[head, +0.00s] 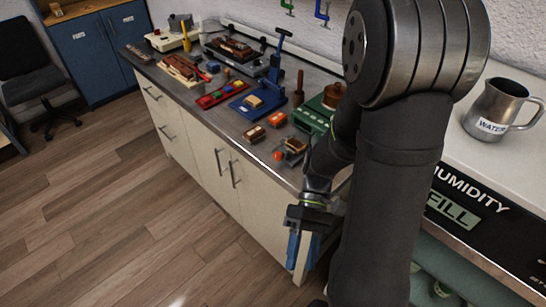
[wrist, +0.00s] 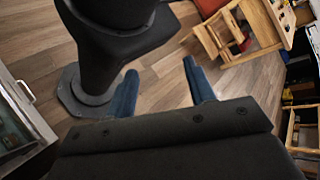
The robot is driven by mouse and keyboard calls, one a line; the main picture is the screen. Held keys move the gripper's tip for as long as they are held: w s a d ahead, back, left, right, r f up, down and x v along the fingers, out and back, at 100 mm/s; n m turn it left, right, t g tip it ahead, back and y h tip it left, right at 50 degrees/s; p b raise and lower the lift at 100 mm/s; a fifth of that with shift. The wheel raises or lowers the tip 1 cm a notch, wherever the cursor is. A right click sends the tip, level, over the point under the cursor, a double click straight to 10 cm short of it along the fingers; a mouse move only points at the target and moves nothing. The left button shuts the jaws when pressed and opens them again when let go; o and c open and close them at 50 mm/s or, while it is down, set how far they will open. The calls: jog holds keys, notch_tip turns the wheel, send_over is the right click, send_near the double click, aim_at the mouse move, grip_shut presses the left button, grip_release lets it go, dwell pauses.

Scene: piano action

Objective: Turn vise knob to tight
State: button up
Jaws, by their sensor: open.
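My gripper (head: 294,248) hangs beside the front of the workbench, below its top, at the right end in the head view. In the wrist view my gripper (wrist: 162,88) has two blue fingers set well apart with only floor between them; it is open and empty. I cannot pick out the vise knob for certain. A blue tool with an upright lever (head: 275,66) stands on the bench, and a small device with an orange-red ball (head: 278,155) sits near the front edge. Neither touches my gripper. The wrist view shows no vise.
The grey bench top (head: 228,122) holds several small blocks, a red tray (head: 221,95) and a green box (head: 313,117). A metal water jug (head: 497,108) stands on the white surface at right. My arm hides part of the bench's right end. Open wooden floor (head: 120,220) lies in front.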

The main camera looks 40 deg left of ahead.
jog(key=w+a+f+n+t+h, duration=0.1)
jog(key=w+a+n+t+h, duration=0.25)
jog(key=n+t, duration=0.35)
jog(key=n+t+y, duration=0.8)
jog(key=n+t, duration=0.7)
jog(key=t, duration=0.2)
send_near(276, 158)
jog(key=x, duration=0.8)
jog(key=shift+w, duration=0.2)
jog(key=shift+c, duration=0.2)
jog(key=c, duration=0.9)
